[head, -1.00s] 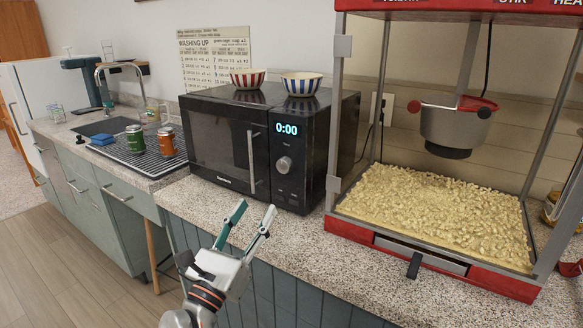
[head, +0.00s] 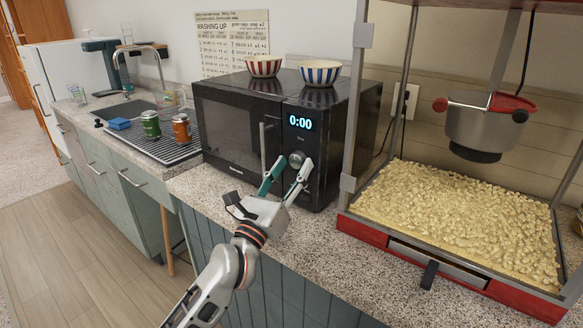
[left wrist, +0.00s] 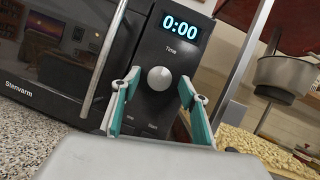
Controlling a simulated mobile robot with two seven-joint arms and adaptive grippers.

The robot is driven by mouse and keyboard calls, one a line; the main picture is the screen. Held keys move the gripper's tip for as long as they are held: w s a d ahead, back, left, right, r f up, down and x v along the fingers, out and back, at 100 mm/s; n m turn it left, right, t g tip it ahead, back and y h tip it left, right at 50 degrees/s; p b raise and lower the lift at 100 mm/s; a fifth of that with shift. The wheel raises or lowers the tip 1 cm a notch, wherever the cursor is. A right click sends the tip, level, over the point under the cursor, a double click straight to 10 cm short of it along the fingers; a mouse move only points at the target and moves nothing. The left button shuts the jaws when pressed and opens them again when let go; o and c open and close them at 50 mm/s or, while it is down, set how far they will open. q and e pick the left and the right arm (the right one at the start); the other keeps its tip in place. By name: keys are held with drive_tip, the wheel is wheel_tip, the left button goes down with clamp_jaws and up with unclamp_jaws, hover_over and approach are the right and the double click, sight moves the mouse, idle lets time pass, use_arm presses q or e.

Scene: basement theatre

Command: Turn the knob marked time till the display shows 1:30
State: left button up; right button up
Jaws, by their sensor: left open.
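The black microwave (head: 228,128) stands on the speckled counter. Its display (head: 300,122) reads 0:00, and the display in the left wrist view (left wrist: 180,27) reads the same. Below it is the round silver knob (head: 297,159); in the left wrist view the knob (left wrist: 159,78) sits under the word Time. My left gripper (head: 286,172) is open, its fingertips just in front of the knob and slightly below it in the picture. In the left wrist view the knob appears between the two teal-padded fingers, which do not visibly touch it. My right gripper is out of view.
The microwave's vertical door handle (head: 263,150) is close to the left of my gripper. Two striped bowls, one red (head: 263,66) and one blue (head: 319,72), stand on the microwave. A popcorn machine (head: 375,232) stands to the right. The counter in front is clear.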

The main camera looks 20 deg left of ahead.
use_arm(q)
drive_tip(key=shift+w, duration=0.1)
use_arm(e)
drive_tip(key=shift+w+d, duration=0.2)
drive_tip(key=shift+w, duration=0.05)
use_arm(q)
drive_tip(key=c, duration=1.1)
